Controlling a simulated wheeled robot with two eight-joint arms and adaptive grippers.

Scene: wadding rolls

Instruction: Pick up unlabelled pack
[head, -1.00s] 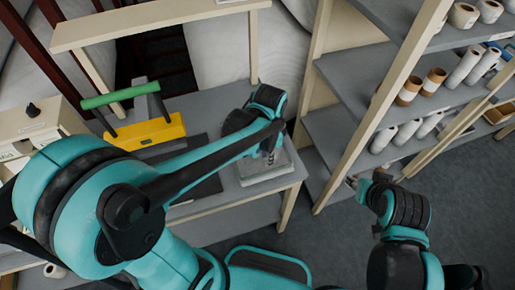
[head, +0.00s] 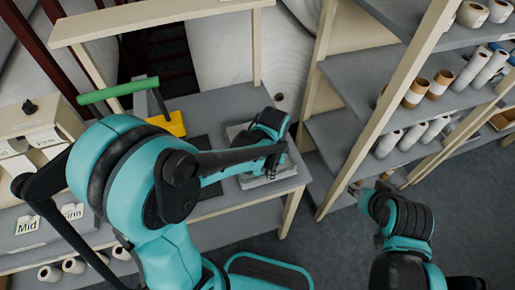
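My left gripper (head: 272,170) points down at the right end of the grey bench, over a pale flat tray-like thing (head: 250,181). My own wrist hides much of that spot, so I cannot tell whether a pack is between the fingers. No pack can be made out clearly as unlabelled. Several rolls lie on the right shelves, some white (head: 483,69) and some with brown wrapping (head: 415,93). My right gripper (head: 353,190) is beside the shelf post, apart from the rolls; its fingers are too small to read.
The shelf unit's pale post (head: 385,105) stands between the bench (head: 213,108) and the rolls. Cards reading Mid (head: 28,226) and Firm (head: 72,212) are at left.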

